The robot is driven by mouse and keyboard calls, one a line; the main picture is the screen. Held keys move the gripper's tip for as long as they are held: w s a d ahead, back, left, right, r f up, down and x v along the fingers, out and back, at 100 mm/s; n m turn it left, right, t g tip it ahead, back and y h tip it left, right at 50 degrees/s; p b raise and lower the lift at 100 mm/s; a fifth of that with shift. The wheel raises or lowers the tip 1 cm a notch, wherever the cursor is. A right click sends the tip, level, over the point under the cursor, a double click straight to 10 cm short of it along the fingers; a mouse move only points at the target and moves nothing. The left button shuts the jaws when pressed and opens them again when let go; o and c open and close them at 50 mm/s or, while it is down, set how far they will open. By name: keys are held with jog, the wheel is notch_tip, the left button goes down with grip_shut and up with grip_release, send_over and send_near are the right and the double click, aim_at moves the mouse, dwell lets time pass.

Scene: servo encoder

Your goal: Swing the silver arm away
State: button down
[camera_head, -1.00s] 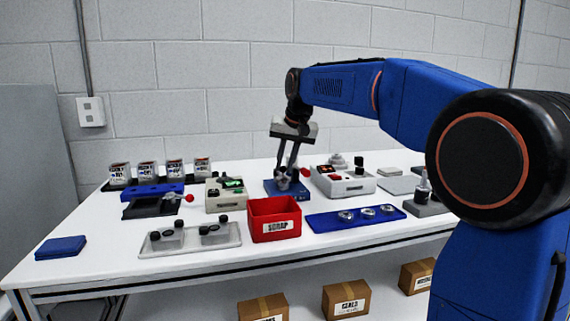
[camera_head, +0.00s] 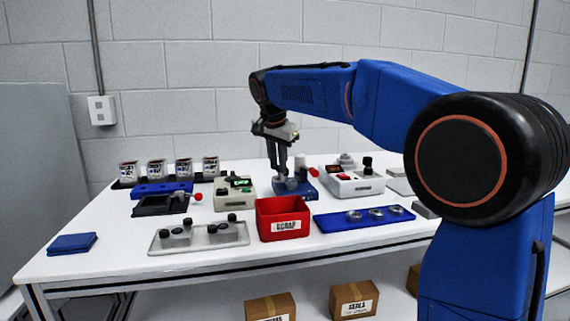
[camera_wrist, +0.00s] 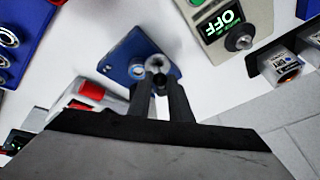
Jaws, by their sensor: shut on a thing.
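A blue fixture (camera_head: 307,188) stands on the table behind the red bin. It carries a silver arm (camera_head: 291,184), and a pale upright piece with a red knob (camera_head: 313,172) shows at its right. My gripper (camera_head: 281,179) points down over the fixture's left side. In the wrist view, the blue fixture (camera_wrist: 122,55) lies beyond the fingers. My gripper (camera_wrist: 158,84) is shut on the silver arm, whose round end (camera_wrist: 157,63) shows at the fingertips. The fingers hide part of it.
A red scrap bin (camera_head: 283,228) stands in front of the fixture. A box with a green display (camera_head: 228,196) is at left, and one with a red display (camera_head: 352,184) at right. A blue tray with rings (camera_head: 364,221) lies front right. Another red-knobbed fixture (camera_head: 160,205) is farther left.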

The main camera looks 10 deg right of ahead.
jog(key=shift+w+a+m+g+h, duration=0.4)
jog(key=shift+w+a+m, duration=0.25)
jog(key=shift+m, duration=0.7)
jog(key=shift+w+a+m+g+h, duration=0.35)
jog(key=shift+w+a+m+h, duration=0.25)
jog(key=shift+m, duration=0.7)
jog(key=shift+w+a+m+g+h, duration=0.45)
jog(key=shift+w+m, duration=0.35)
jog(key=shift+m, duration=0.55)
jog(key=c, duration=1.6)
grip_release()
jog(key=shift+a, duration=0.1)
